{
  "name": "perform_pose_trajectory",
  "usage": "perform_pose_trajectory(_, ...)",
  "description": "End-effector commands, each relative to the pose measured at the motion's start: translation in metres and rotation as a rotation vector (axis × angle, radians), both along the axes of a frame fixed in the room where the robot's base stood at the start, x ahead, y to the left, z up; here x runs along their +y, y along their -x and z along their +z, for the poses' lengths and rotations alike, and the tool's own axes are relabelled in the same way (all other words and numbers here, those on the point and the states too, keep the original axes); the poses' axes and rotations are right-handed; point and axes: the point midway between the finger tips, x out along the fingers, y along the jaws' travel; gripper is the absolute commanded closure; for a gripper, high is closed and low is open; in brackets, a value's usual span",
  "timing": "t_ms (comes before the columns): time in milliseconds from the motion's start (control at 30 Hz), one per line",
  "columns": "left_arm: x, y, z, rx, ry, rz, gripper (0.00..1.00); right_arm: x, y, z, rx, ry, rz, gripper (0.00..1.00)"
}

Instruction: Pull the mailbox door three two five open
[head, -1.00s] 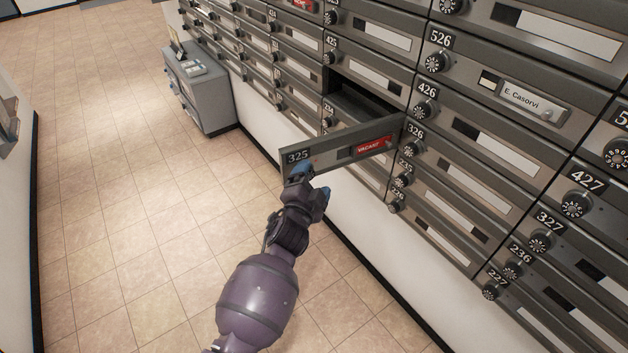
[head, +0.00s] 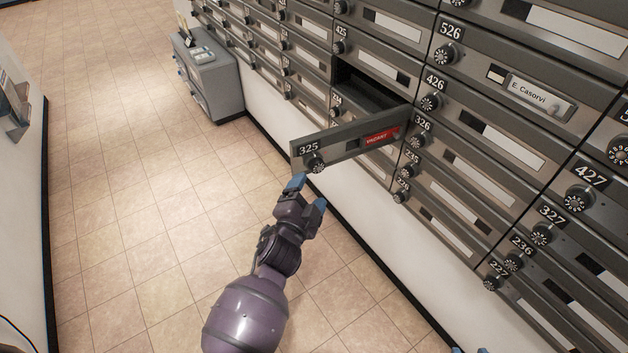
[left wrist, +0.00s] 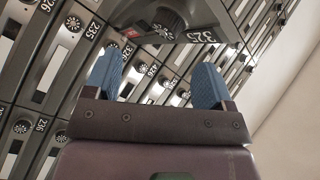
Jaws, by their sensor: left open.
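The mailbox door 325 (head: 348,145) stands swung out from the wall in the head view, hinged at its right side. It has a round dial knob (head: 315,164) at its free left end and a red vacant label. The dark open compartment (head: 366,88) shows behind it. My left gripper (head: 309,190) is open and empty, just below the knob and apart from it. In the left wrist view the door's 325 end and knob (left wrist: 167,20) show beyond the two blue fingertips (left wrist: 156,85). My right gripper is not clearly in view; only a small blue tip shows at the bottom edge.
Rows of closed mailboxes (head: 500,150) with dial knobs fill the wall at right. A grey cabinet (head: 207,75) stands against the wall at upper left. The tiled floor (head: 130,200) to the left is clear.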

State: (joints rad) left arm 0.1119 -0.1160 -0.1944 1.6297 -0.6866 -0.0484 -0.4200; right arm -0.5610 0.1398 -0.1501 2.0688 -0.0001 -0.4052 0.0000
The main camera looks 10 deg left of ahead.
Motion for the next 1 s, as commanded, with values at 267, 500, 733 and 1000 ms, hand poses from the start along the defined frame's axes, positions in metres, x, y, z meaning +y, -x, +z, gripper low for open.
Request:
perform_pose_trajectory(267,0.006,0.028,0.002,-0.002,0.001,0.000,0.23,-0.002,0.002,0.003,-0.002,0.005,0.003,0.57)
perform_pose_trajectory(500,0.006,0.032,0.001,-0.002,0.000,0.000,0.23,-0.005,0.005,0.001,0.006,0.012,0.007,0.57)
perform_pose_trajectory(733,0.008,0.033,0.000,0.002,0.004,0.002,0.36,-0.005,0.005,0.001,0.008,0.012,0.007,0.57)
perform_pose_trajectory(1000,0.071,0.088,-0.040,0.180,0.197,0.112,0.77,-0.002,0.001,0.005,-0.002,0.006,0.002,0.57)
